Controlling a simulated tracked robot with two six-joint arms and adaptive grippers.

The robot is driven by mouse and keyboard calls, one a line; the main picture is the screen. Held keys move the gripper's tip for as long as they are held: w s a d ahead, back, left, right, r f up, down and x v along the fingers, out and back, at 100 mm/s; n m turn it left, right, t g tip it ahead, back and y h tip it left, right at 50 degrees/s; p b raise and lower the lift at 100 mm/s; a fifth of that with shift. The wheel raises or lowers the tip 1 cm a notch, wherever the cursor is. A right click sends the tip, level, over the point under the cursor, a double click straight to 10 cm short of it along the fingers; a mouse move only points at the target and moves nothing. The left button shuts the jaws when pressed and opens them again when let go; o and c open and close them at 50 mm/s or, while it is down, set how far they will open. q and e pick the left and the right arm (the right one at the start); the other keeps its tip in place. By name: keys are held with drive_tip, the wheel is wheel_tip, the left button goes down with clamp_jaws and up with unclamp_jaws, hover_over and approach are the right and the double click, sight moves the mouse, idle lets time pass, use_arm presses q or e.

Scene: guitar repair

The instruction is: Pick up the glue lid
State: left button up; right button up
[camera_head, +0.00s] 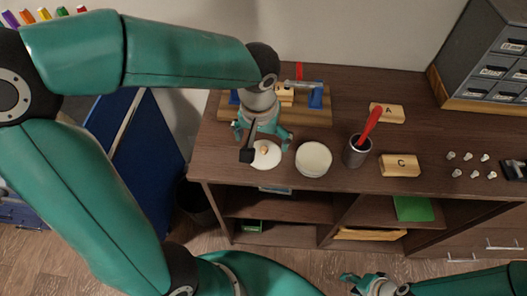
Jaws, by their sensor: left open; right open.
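A round white lid with a small orange-brown knob (264,155) lies near the front left edge of the dark wooden workbench (345,97). I take it to be the glue lid. A round cream-topped container (313,158), likely the glue pot, stands just right of it. My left gripper (264,139) is open above and slightly behind the lid, its fingers pointing down and spread. Whether it touches the lid cannot be told. My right gripper (369,284) is open and empty at the bottom of the view, low in front of the bench.
A metal cup (356,153) with a red-handled tool stands right of the container. Wooden blocks marked A (387,113) and C (400,165), several small pegs (467,165) and a grey drawer cabinet (490,55) are farther right. A wooden clamp fixture (318,112) is behind my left gripper.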

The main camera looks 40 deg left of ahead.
sight(263, 151)
use_arm(q)
drive_tip(key=f, duration=0.3)
drive_tip(key=w+f, duration=0.1)
drive_tip(key=f, duration=0.1)
drive_tip(key=shift+a+f, duration=0.1)
drive_tip(key=shift+a, duration=0.05)
drive_tip(key=shift+s, duration=0.15)
drive_tip(key=c, duration=1.5)
drive_tip(key=shift+c, duration=0.3)
drive_tip(key=shift+s+f, duration=0.1)
drive_tip(key=shift+c, duration=0.2)
